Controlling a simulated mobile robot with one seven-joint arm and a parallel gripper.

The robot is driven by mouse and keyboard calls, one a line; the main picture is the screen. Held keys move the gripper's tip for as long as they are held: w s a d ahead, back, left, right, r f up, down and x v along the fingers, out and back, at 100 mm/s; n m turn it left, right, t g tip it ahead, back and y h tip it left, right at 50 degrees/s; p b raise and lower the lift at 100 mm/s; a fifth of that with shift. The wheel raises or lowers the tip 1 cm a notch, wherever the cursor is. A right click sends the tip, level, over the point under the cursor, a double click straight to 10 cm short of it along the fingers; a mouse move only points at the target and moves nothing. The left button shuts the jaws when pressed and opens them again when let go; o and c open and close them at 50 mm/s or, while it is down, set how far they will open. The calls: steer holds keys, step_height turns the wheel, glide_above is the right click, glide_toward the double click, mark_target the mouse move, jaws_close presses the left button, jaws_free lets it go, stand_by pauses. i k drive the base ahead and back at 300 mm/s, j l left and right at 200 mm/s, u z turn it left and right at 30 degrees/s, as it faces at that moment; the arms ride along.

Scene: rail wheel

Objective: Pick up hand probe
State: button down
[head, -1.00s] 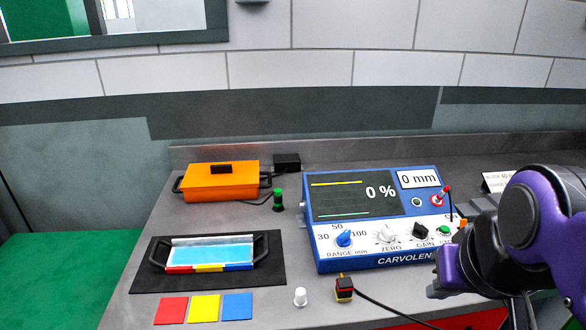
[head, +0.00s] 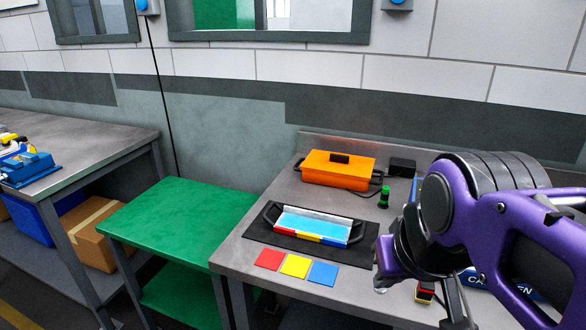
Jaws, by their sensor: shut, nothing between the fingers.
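The hand probe, a small yellow and black block with a red part (head: 425,291), lies on the grey bench. It is partly hidden by my arm, and its cable is hidden. My purple and dark grey gripper (head: 396,262) is above the bench at the right, in front of the probe in the picture and apart from it as far as I can see. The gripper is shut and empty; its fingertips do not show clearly. The blue instrument (head: 478,280) is mostly hidden behind my arm.
A tray with a blue sheet (head: 312,227), coloured squares (head: 295,266), an orange case (head: 338,172) and a green-topped cylinder (head: 384,197) are on the bench. A green table (head: 175,222) stands left.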

mark_target(424, 292)
steer(key=u, duration=0.2)
steer(key=i+l+z, duration=0.1)
steer(key=z, duration=0.85)
